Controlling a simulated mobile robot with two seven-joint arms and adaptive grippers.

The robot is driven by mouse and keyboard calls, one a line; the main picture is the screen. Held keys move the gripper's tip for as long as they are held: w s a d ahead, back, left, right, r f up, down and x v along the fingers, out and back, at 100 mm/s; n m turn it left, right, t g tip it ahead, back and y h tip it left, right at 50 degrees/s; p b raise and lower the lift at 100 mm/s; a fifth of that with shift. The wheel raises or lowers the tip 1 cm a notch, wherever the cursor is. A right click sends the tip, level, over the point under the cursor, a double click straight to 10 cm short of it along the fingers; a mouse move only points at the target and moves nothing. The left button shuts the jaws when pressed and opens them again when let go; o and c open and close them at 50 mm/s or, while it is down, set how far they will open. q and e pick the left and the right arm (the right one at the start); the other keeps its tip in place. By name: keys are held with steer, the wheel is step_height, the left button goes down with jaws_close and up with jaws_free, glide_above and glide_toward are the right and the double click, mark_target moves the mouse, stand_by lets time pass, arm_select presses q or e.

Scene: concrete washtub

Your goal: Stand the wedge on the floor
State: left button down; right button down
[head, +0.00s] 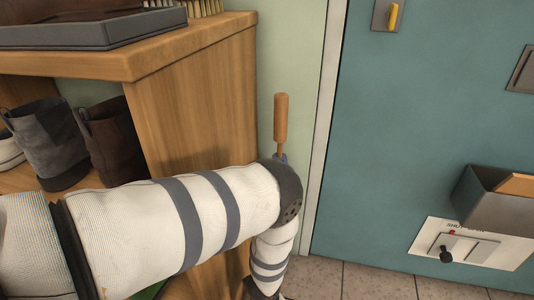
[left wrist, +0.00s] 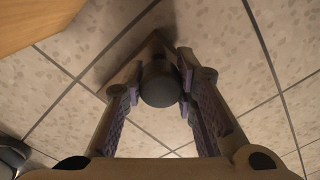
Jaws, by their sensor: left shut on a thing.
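In the left wrist view my left gripper (left wrist: 159,72) is shut on a dark, round-ended piece of the wedge (left wrist: 160,88), which sits between the two fingers. A brownish, pointed shape shows just beyond it and seems to be part of the same wedge. The tiled floor (left wrist: 240,65) lies behind it; I cannot tell whether the wedge touches it. In the head view my left arm crosses the picture and bends down at the bottom edge, so the gripper and wedge are hidden there. My right gripper is in neither view.
A wooden shelf unit (head: 195,115) with boots (head: 50,140) stands left, close to my arm. A wooden handle (head: 281,122) stands upright behind my elbow. A teal door (head: 415,120) with a metal box (head: 490,205) is on the right. Bare floor (head: 365,284) lies before it.

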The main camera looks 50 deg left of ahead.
arm_select(q)
steer(key=shift+f, duration=0.35)
stand_by(0.5)
steer(key=c, duration=1.2)
jaws_free()
steer(key=shift+r+p, duration=1.95)
steer(key=shift+r, duration=1.2)
steer(key=shift+f, duration=0.1)
